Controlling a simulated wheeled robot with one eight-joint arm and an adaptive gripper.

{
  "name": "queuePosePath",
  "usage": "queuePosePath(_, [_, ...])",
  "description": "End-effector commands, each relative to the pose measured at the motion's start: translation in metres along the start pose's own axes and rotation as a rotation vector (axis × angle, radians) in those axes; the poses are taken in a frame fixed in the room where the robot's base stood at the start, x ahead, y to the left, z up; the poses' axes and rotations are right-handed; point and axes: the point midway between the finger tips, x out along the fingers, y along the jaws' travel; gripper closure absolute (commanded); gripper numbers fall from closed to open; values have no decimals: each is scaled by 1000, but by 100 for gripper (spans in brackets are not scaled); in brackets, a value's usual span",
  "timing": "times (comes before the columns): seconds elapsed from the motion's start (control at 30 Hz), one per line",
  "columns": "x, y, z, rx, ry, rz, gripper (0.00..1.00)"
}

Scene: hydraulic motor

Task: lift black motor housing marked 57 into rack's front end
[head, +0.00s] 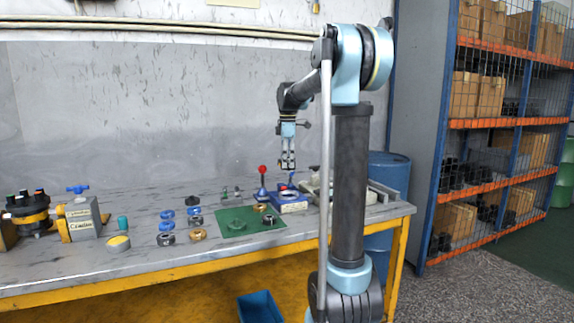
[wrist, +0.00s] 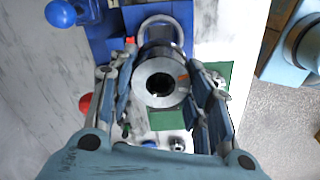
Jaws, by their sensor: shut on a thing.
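My gripper (head: 288,166) hangs above the back right of the workbench. In the wrist view, my gripper (wrist: 164,68) has its two fingers on either side of a round housing (wrist: 148,97), shut on it. The housing has a dark body, a bright metal end face and a central bore, with a small orange mark on the face. I cannot read a number 57 on it. In the head view the held part is too small to make out. A blue block (head: 291,209) stands on the bench below the gripper; I cannot tell which fixture is the rack.
A red-knobbed lever (head: 262,170) stands left of the blue block. A green mat (head: 237,232) with small parts lies in front. Rings and discs (head: 166,226) stand further left. A pale tray (head: 318,190) lies behind my arm. A blue barrel (head: 390,168) stands beyond the bench's right end.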

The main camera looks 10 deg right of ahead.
Motion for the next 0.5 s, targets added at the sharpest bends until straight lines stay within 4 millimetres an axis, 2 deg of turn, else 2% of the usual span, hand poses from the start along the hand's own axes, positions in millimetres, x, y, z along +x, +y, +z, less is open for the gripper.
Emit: queuePosePath(0.5, [-16, 0, 0, 0, 0, 0, 99])
